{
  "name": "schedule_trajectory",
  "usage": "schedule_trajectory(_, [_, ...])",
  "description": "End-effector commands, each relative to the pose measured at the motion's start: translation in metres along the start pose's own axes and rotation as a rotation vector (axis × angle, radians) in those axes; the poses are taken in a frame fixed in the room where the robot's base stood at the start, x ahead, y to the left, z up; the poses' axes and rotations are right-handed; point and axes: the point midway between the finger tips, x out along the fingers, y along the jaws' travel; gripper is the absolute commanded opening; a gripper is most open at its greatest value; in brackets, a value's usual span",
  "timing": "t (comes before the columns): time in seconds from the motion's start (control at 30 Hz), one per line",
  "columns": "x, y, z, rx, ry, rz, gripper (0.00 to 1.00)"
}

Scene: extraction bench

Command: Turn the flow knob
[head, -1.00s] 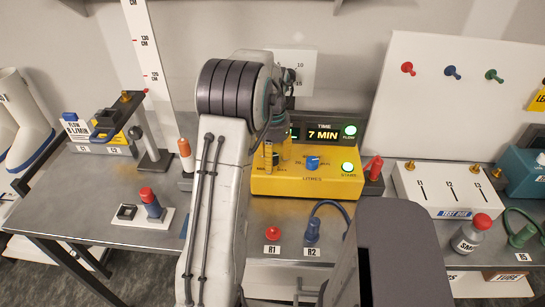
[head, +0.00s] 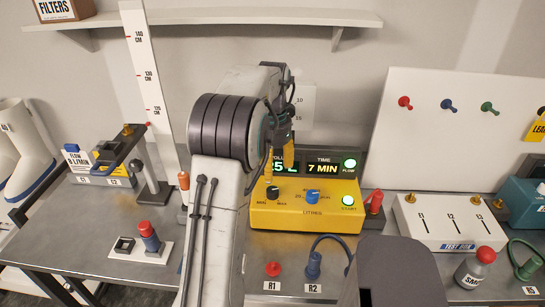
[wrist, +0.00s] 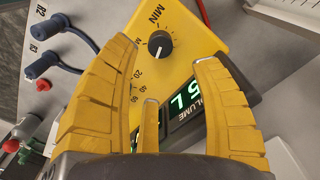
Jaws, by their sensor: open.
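A yellow box (head: 330,216) stands on the bench with a small black knob (head: 272,192) on its sloping top, marked MIN and MAX. The black knob also shows in the wrist view (wrist: 160,44), with a white pointer mark and MIN beside it. A blue knob (head: 312,196) sits to its right over the word LITRES. My gripper (head: 277,160) has yellow fingers, is open and empty, and hangs above the black knob in front of the display. In the wrist view the knob appears between the spread fingertips, apart from them.
A display (head: 321,168) reads TIME 7 MIN; its volume side is partly covered. Lit green buttons (head: 348,201) are to the right. A red plug (head: 273,269), a blue plug (head: 313,265) with hose, and a white test box (head: 447,222) are nearby.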

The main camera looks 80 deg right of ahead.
Motion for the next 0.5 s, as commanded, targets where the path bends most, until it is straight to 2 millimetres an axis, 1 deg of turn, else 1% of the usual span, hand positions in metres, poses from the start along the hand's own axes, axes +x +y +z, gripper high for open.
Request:
schedule_trajectory(0.03, [-0.007,0.000,-0.001,0.000,0.003,-0.002,0.59])
schedule_trajectory(0.2, [-0.022,0.000,-0.001,0.000,0.002,-0.001,0.59])
schedule_trajectory(0.33, [-0.028,0.000,0.000,0.000,0.001,-0.001,0.59])
schedule_trajectory(0.5, [-0.030,0.000,0.000,0.000,0.000,0.000,0.59])
